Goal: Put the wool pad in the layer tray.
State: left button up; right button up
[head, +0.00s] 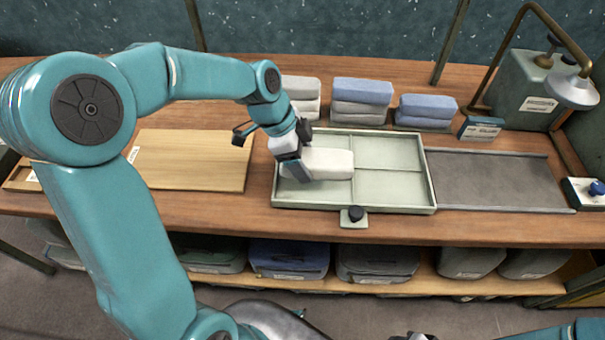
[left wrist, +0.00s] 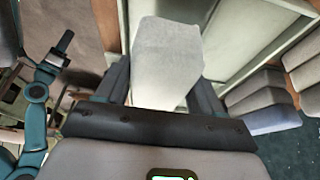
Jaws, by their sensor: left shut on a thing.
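The wool pad (head: 330,163) is a thick off-white block. My left gripper (head: 297,168) is shut on its left end. The pad is over the left half of the layer tray (head: 395,207), a pale green shallow tray with thin dividers. I cannot tell whether the pad touches the tray floor. In the left wrist view the pad (left wrist: 165,60) sits between the two dark fingers, with the tray (left wrist: 240,30) behind it. A small part of what seems to be my right gripper (head: 414,337) shows at the bottom edge; its jaws are hidden.
Folded white (head: 302,90), blue-topped (head: 362,92) and blue (head: 427,108) stacks stand behind the tray. A wooden board (head: 190,160) lies to the left, a grey mat (head: 500,180) to the right. A black-knobbed clip (head: 354,218) is at the tray's front edge. A lamp (head: 572,90) stands back right.

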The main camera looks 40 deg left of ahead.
aim_at(308, 185)
pick_arm(q)
notch_tip(308, 185, down, 2)
jog(key=shift+a, duration=0.1)
notch_tip(308, 185, down, 4)
jog(key=shift+s+r, duration=0.1)
jog(key=shift+r, duration=0.05)
jog(key=shift+f, duration=0.3)
jog(key=shift+a, duration=0.1)
jog(key=shift+f, duration=0.1)
jog(key=o, duration=0.7)
jog(key=shift+o, duration=0.2)
